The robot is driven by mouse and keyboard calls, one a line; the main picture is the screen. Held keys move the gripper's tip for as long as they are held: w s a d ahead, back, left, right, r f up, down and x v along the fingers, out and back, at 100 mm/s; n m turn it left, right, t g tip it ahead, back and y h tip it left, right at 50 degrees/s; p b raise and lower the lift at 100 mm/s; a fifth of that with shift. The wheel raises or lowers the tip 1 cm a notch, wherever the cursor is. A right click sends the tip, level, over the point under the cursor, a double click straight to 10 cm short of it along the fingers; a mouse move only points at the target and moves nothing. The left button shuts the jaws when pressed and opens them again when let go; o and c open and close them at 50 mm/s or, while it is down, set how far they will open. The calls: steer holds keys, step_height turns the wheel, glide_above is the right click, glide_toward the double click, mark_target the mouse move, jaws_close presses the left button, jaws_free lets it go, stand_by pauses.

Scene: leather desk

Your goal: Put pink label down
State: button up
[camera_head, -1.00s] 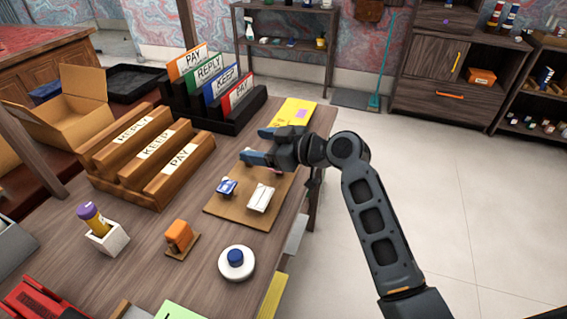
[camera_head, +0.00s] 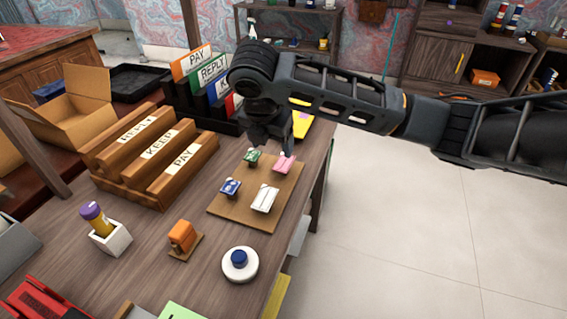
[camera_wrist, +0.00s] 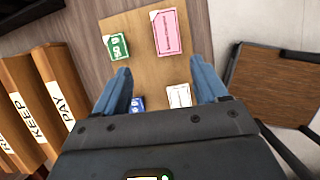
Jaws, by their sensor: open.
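The pink label (camera_head: 284,164) rests on a brown board (camera_head: 243,215) on the desk, at its far right part. In the wrist view the pink label (camera_wrist: 171,32) lies flat beyond my fingertips, nothing touching it. My gripper (camera_head: 269,150) hangs above the far end of the board, pointing down. In the wrist view my gripper (camera_wrist: 160,74) has its blue fingers wide apart with nothing held between them. A green label (camera_wrist: 119,46) lies left of the pink one. A blue label (camera_head: 230,188) and a white label (camera_head: 264,199) lie nearer on the board.
A wooden stepped rack (camera_head: 150,160) marked REPLY, KEEP and PAY stands left of the board. A black file holder (camera_head: 180,117) with coloured cards stands behind. A round white container (camera_head: 239,264), an orange stamp-like object (camera_head: 182,235) and a pen cup (camera_head: 109,238) stand nearer.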

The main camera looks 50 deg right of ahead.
mark_target(284, 162)
steer(key=shift+h, duration=0.4)
steer(key=x, duration=0.5)
steer(key=d+x, duration=0.1)
steer(key=x, duration=0.2)
steer(key=shift+s+d, duration=0.1)
steer(key=shift+s, duration=0.25)
steer(key=shift+c, duration=0.3)
